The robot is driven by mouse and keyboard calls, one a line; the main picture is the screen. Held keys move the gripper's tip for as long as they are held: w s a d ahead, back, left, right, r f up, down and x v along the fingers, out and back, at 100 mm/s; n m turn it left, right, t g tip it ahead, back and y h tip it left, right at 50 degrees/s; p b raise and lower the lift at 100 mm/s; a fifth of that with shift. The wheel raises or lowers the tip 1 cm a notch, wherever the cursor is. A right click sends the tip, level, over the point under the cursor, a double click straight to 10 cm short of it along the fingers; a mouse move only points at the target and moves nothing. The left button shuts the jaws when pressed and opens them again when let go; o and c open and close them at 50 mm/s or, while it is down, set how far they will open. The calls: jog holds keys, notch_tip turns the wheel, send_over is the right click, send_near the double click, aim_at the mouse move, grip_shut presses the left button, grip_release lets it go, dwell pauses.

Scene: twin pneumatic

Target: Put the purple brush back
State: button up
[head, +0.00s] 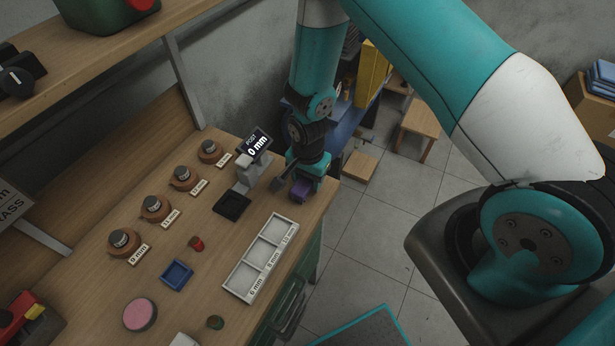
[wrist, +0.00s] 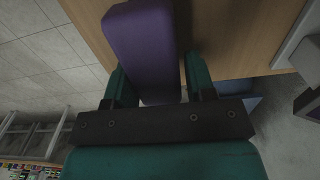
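The purple brush (wrist: 143,50) is a blocky purple piece between the fingers of my gripper (wrist: 156,62) in the wrist view. The fingers lie close along both its sides and look shut on it. In the head view the brush (head: 301,190) shows below my gripper (head: 304,178), at the far right edge of the wooden bench (head: 215,258). I cannot tell whether it touches the bench. Its underside is hidden.
A display reading 0 mm (head: 257,143) and a black pad (head: 232,206) are left of my gripper. A white three-part tray (head: 261,258), a blue tray (head: 176,275) and a red piece (head: 196,244) are nearer. Knobbed brown holders (head: 155,208) line the back.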

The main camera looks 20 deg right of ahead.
jog(key=shift+o, duration=1)
jog(key=shift+r+p, duration=0.3)
jog(key=shift+r+b, duration=0.3)
jog(key=shift+b, duration=0.1)
jog(key=s+a+r+n+y+b, duration=0.1)
jog(key=s+a+r+n, duration=0.15)
jog(key=r, duration=0.85)
jog(key=s+a+r+n+y+b, duration=0.1)
jog(key=s+r+n+b, duration=0.2)
jog(key=r, duration=0.9)
jog(key=s+a+r+n+y, duration=0.1)
jog(key=s+r+n, duration=0.4)
jog(key=s+n, duration=0.1)
jog(key=s+a+r+n+y+p, duration=0.1)
jog(key=s+r+n, duration=0.3)
jog(key=s+n, duration=0.2)
jog(key=shift+s+a+r, duration=0.4)
jog(key=shift+s, duration=0.7)
